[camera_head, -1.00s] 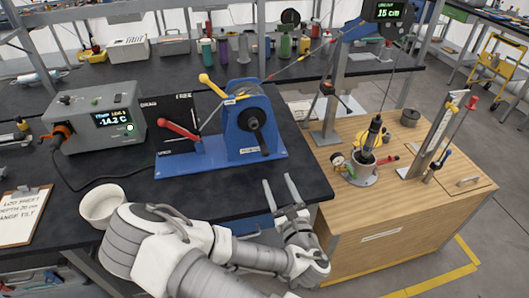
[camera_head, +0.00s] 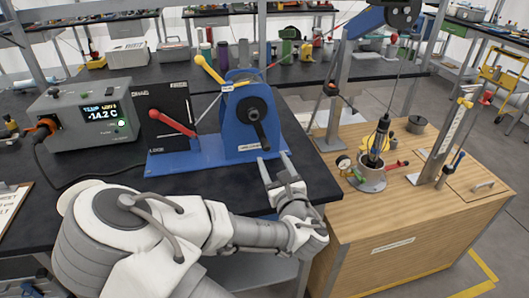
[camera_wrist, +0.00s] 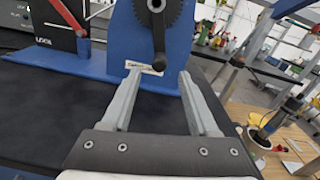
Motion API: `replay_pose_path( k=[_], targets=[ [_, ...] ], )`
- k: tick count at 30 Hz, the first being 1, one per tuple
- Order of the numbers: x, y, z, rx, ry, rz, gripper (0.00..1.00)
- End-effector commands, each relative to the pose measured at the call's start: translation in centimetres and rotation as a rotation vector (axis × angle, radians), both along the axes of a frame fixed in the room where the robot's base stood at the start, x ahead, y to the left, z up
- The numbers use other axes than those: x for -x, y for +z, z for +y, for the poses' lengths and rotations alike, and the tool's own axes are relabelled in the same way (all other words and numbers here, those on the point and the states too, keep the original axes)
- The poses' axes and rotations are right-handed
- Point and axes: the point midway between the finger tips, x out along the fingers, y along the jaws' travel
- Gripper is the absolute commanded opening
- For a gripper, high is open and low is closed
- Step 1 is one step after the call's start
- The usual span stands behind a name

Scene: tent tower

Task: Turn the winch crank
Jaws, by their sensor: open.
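The blue winch (camera_head: 245,118) stands on the black bench, bolted to a blue base plate (camera_head: 190,158). Its black crank (camera_head: 257,122) points down from the hub, with its knob at the lower end. In the wrist view the crank knob (camera_wrist: 159,62) hangs just beyond and between my fingertips. A red-handled lever (camera_head: 172,124) and a yellow-knobbed lever (camera_head: 208,69) stand at the winch's left. My gripper (camera_head: 275,165) is open and empty, in front of and below the crank. It also shows in the wrist view (camera_wrist: 160,85), fingers pointing at the winch, apart from the knob.
A grey temperature box (camera_head: 85,118) with a cable sits left on the bench (camera_head: 110,180). A wooden cabinet (camera_head: 400,215) at the right carries a post and a probe in a cup (camera_head: 371,165). Open floor lies beyond it.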

Motion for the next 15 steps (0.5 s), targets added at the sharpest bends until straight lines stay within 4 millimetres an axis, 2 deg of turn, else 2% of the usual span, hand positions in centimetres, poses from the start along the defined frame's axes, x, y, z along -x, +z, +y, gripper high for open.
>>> replay_pose_path(
  k=[1,6,9,15],
  targets=[
    [-1.2,0.1,0.4,-0.003,0.002,-0.002,0.6],
    [-4.4,0.1,1.4,-0.002,0.001,-0.001,0.6],
    [-5.9,0.1,1.9,-0.001,0.002,-0.001,0.6],
    [-7.7,0.0,2.5,-0.001,0.001,0.0,0.6]
  ],
)
